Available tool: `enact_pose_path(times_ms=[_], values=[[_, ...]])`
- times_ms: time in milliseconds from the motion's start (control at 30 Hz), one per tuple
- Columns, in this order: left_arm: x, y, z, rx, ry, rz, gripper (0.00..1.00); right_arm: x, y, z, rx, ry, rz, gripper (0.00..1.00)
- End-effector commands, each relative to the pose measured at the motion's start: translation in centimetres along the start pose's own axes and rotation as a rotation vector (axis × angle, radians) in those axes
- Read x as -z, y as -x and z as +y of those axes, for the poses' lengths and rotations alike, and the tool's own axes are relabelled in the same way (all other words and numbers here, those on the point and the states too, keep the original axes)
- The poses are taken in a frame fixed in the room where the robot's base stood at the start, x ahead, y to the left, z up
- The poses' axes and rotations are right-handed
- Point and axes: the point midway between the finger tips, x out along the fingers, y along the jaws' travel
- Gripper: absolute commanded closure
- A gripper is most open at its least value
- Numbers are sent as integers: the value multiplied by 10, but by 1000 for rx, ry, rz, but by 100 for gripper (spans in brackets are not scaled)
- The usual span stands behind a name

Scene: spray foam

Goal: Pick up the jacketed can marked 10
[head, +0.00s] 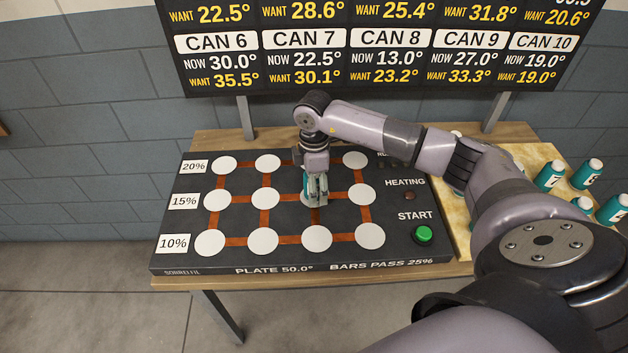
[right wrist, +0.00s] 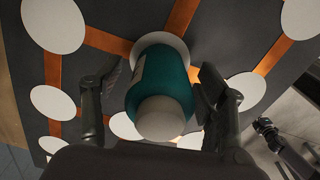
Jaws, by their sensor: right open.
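A can in a teal jacket with a white cap stands on a white disc of the dark plate (head: 288,270), in the 15% row. It shows clearly in the right wrist view, its teal jacket (right wrist: 160,78) between my fingers. No number on it is visible to me. My right gripper (head: 316,192) is open around this can, pointing down, with a finger on each side; in the right wrist view there is a gap at the left finger.
Several other teal cans, one marked 7 (head: 549,176), stand on the pale tray (head: 535,155) at right, partly behind my right arm. The green START button (head: 424,234) sits at the plate's right. A sign board (head: 375,60) rises behind; CAN 10 reads now 19.0, want 19.0. Other visible discs are empty.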

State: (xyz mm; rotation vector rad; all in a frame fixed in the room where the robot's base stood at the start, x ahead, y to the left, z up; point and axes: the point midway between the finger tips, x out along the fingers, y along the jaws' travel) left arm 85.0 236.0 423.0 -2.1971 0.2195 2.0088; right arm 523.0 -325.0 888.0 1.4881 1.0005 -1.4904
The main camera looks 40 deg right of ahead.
Motion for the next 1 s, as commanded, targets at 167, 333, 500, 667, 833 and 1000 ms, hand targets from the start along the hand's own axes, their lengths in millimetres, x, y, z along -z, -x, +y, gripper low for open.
enact_pose_path(times_ms=[167, 333, 500, 667, 833, 1000], values=[[2, 4, 0, 0, 0, 2, 60, 0, -15, 0, 0, 0, 0, 34], [2, 3, 0, 0, 0, 3, 60, 0, -16, 0, -1, 1, 0, 34], [2, 3, 0, 0, 0, 3, 60, 0, -16, 0, -1, 1, 0, 43], [2, 3, 0, 0, 0, 3, 60, 0, -16, 0, -1, 1, 1, 53], [2, 3, 0, 0, 0, 4, 60, 0, -16, 0, -1, 0, 1, 64], [2, 3, 0, 0, 0, 4, 60, 0, -16, 0, -1, 0, 1, 76]])
